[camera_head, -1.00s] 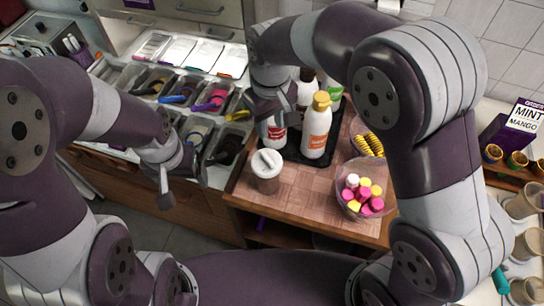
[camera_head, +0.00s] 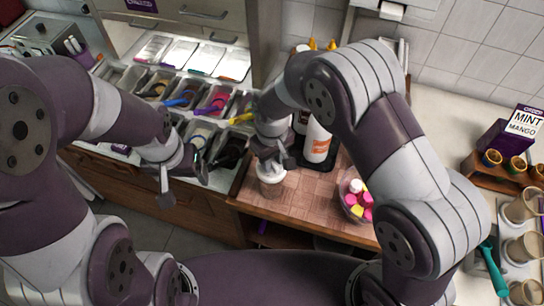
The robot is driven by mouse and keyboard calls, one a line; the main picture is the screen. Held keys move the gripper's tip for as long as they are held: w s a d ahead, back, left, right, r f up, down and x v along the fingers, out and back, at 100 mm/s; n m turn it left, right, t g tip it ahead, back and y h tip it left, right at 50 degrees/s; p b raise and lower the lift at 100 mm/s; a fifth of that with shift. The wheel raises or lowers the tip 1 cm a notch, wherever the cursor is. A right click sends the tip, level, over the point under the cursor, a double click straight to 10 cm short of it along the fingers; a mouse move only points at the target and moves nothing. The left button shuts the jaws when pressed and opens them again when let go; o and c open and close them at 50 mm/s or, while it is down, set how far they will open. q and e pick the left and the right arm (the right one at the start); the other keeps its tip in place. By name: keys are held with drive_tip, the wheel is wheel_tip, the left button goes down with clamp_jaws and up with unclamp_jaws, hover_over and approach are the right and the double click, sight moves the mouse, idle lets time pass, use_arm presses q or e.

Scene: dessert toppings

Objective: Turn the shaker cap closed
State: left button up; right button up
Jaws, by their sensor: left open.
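The shaker (camera_head: 271,187) is a clear, pale cup with a light cap, standing upright near the front left of the wooden counter. My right gripper (camera_head: 272,163) is at the top of the shaker, with its fingers down around the cap. The fingers hide most of the cap, so I cannot tell whether they press on it or how far it is turned. My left gripper (camera_head: 183,182) is open and empty. It hangs left of the counter, in front of the topping bins, apart from the shaker.
A white bottle (camera_head: 317,141) with an orange label stands on a dark tray behind the shaker. A clear bowl of pink, yellow and white sweets (camera_head: 356,203) is to the right, partly behind my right arm. Topping bins with coloured scoops (camera_head: 213,103) lie at the back left.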

drive_tip(key=shift+d, duration=0.15)
clamp_jaws()
drive_tip(key=shift+m, duration=0.7)
drive_tip(key=shift+o, duration=1.5)
unclamp_jaws()
